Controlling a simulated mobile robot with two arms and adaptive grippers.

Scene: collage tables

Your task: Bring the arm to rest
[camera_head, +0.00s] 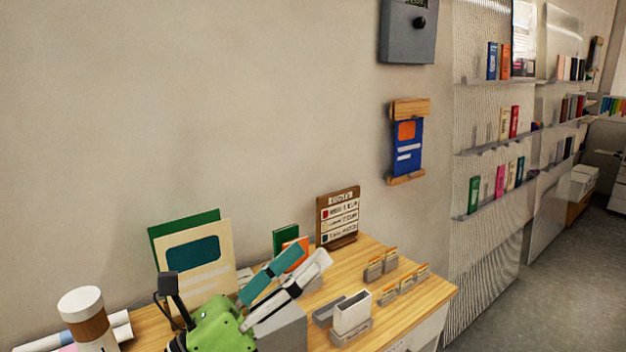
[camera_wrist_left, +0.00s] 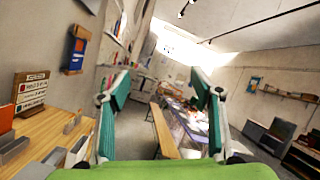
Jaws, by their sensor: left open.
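My left gripper (camera_head: 290,281) is over the wooden table (camera_head: 408,315) in the head view, with a green body and grey and teal fingers. In the left wrist view its two fingers stand apart with nothing between them, so the gripper (camera_wrist_left: 160,105) is open and empty. It points along the room, above the table's level. My right gripper is in neither view.
The table holds a cream folder (camera_head: 196,262), a wooden sign (camera_head: 338,217), a white box in a grey holder (camera_head: 352,312), small card holders (camera_head: 402,290) and a brown-and-white cup (camera_head: 88,318). Book shelves (camera_head: 490,145) line the wall at right. Floor beyond the table is clear.

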